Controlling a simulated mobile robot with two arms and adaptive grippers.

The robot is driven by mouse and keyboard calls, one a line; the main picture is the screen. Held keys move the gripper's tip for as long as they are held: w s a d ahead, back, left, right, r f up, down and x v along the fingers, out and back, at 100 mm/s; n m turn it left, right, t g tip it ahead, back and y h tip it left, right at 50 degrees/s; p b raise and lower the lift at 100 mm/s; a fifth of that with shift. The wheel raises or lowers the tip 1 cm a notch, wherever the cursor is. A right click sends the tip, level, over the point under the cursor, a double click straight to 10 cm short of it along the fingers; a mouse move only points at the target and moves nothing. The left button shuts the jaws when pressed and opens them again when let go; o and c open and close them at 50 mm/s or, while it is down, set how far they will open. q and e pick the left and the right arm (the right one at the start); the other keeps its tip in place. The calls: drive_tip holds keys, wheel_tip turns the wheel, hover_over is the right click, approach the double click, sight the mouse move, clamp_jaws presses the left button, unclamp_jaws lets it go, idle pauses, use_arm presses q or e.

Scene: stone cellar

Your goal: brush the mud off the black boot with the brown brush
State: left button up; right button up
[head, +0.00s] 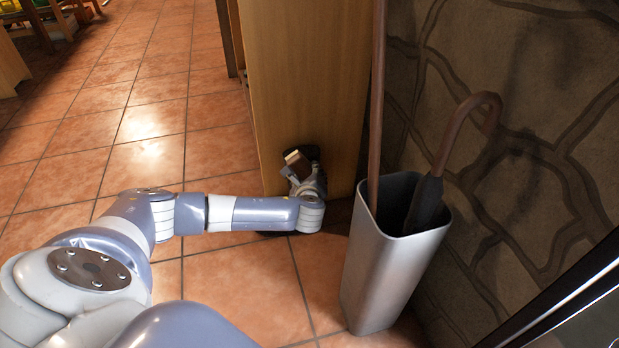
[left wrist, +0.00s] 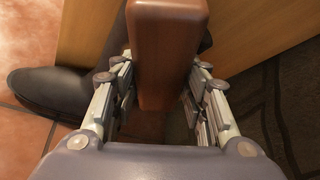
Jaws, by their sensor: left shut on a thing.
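The brown brush (left wrist: 168,45) is a reddish-brown block between the fingers of my left gripper (left wrist: 160,75), which is shut on it. In the head view the brush (head: 298,162) shows a pale edge and stands up from my left gripper (head: 304,176), low in front of the wooden panel. The black boot (left wrist: 48,90) lies behind the brush in the left wrist view, its toe to the left; the brush and fingers hide part of it. In the head view a dark bit of the boot (head: 313,152) shows behind the brush. I cannot make out mud or whether brush and boot touch. My right gripper is out of view.
A grey metal bin (head: 390,265) with an umbrella (head: 440,170) and a brown stick (head: 376,110) stands right of my left gripper. A wooden panel (head: 300,75) rises behind it, a stone wall (head: 540,150) at right. Tiled floor (head: 150,125) is open at left.

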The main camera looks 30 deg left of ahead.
use_arm(q)
drive_tip(key=shift+w+a, duration=0.3)
drive_tip(key=shift+a, duration=0.1)
